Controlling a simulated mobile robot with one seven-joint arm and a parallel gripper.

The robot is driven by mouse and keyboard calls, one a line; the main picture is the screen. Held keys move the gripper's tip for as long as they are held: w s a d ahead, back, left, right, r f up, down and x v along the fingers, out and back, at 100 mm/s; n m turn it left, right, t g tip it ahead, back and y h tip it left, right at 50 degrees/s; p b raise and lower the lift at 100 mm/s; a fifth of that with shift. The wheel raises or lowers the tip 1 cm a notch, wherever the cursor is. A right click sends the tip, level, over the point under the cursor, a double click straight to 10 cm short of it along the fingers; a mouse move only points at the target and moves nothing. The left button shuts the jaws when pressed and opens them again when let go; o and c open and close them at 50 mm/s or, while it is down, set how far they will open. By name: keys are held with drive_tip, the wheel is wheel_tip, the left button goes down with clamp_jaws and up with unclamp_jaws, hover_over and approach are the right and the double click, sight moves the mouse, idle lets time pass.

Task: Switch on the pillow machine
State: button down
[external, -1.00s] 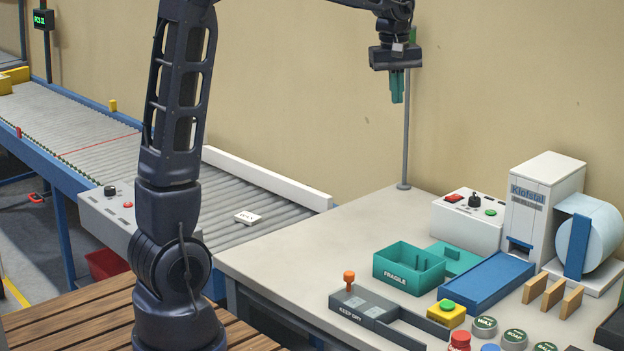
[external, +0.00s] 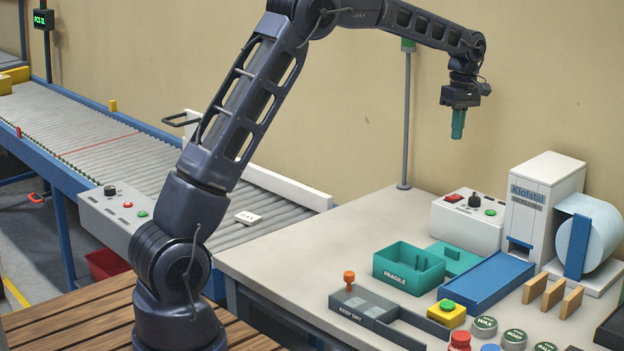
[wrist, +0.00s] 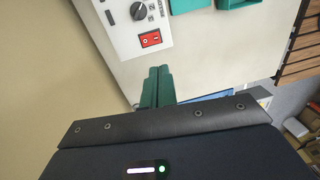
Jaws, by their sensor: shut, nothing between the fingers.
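The pillow machine (external: 536,205) is a white unit marked Klofstal with a roll of film (external: 600,232) on its right side and a blue chute in front. Left of it stands a white control box (external: 462,228) with a red rocker switch (external: 454,198), a black knob (external: 474,201) and a green button (external: 490,212). In the wrist view the red switch (wrist: 150,39) and black knob (wrist: 138,11) lie ahead of the fingers. My gripper (external: 458,124) has green fingers, shut and empty, pointing down in the air above the box, apart from it. The fingers also show in the wrist view (wrist: 158,86).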

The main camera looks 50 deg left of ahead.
sight(450, 197)
drive_tip(key=shift+w+d+f, duration=0.15)
drive_tip(key=shift+w+f, duration=0.15)
drive_tip(key=shift+f, duration=0.05)
drive_tip(key=f, duration=0.4)
drive_tip(key=s+f, duration=0.1)
drive_tip(key=f, duration=0.9)
drive_tip(key=shift+s, duration=0.35)
drive_tip(key=shift+s+f, duration=0.15)
drive_tip(key=shift+w+r, duration=0.25)
drive_tip(key=shift+w, duration=0.55)
